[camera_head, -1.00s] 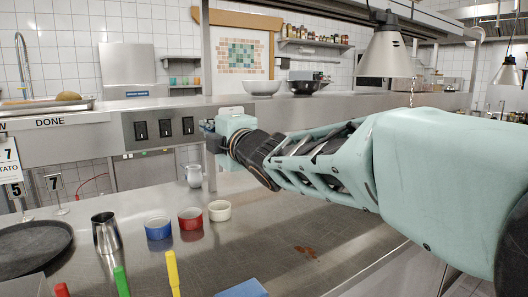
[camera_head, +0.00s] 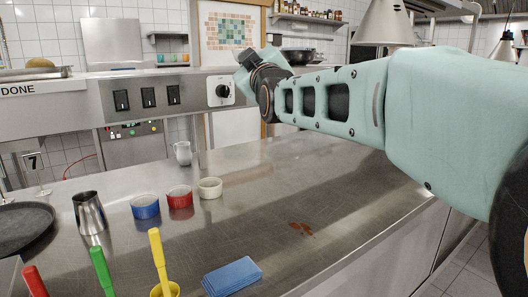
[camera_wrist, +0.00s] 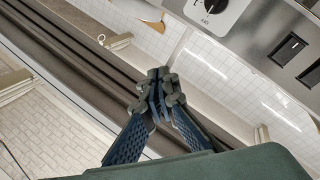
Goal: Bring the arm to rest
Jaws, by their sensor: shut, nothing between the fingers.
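My arm reaches across the right side of the head view, above the steel counter (camera_head: 350,190), and its far end points away toward the switch panel. My gripper (camera_wrist: 158,88) shows in the wrist view with its two dark blue fingers together at the tips and nothing between them. It is in free air, apart from the panel and the walls. In the head view the fingers are hidden behind the arm's own wrist.
On the counter stand a metal cup (camera_head: 90,213), blue (camera_head: 145,207), red (camera_head: 180,197) and cream (camera_head: 210,188) ramekins, a small pitcher (camera_head: 183,153) and a blue cloth (camera_head: 232,276). A dial (camera_head: 221,91) is close beside my wrist in the picture. A lamp (camera_head: 384,25) hangs above the arm.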

